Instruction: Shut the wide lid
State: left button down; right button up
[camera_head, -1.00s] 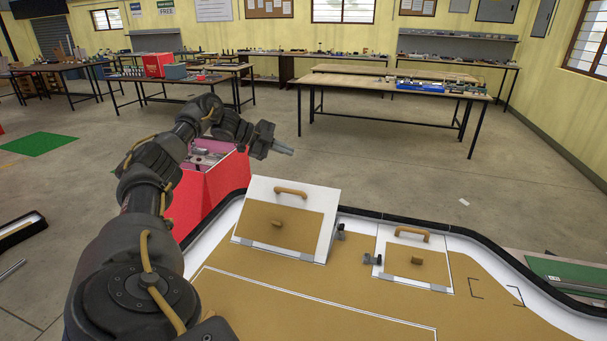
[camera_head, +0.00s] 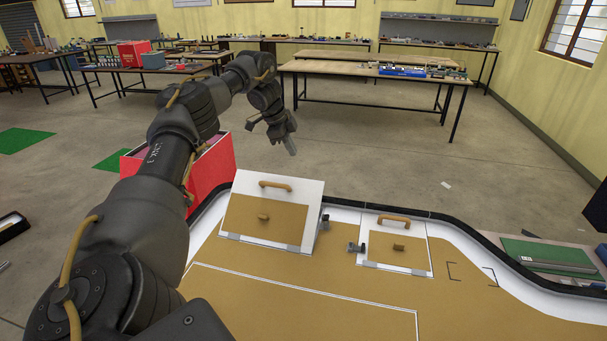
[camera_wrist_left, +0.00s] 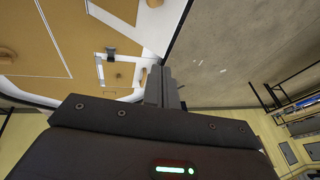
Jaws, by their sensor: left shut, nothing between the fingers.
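The wide lid (camera_head: 232,188), a white board with a tan panel, a brown handle (camera_head: 275,185) and a small knob (camera_head: 263,217), stands tilted up, its far edge raised. Its hinges (camera_head: 293,248) are at its near edge. In the left wrist view the wide lid (camera_wrist_left: 115,10) shows partly at the top. My left gripper (camera_head: 290,147) is shut and empty, pointing down beyond the lid's raised edge, apart from it. Its fingers also show in the wrist view (camera_wrist_left: 165,85). My right gripper is not in view.
A smaller lid (camera_head: 385,257) with its own handle lies about flat to the right. A small dark fitting (camera_head: 355,247) sits between the lids. A red box (camera_head: 215,168) stands behind my left arm. A black rim (camera_head: 445,216) borders the tan work surface (camera_head: 300,275).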

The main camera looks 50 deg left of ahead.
pick_arm(q)
jog(key=p, duration=0.3)
send_near(308, 181)
jog(key=x, duration=0.5)
jog(key=shift+s+d+f, duration=0.1)
jog(key=shift+s+d, duration=0.15)
jog(key=shift+d, duration=0.05)
jog(key=shift+w+a+f, duration=0.25)
jog(key=shift+w+f, duration=0.15)
jog(key=shift+f, duration=0.05)
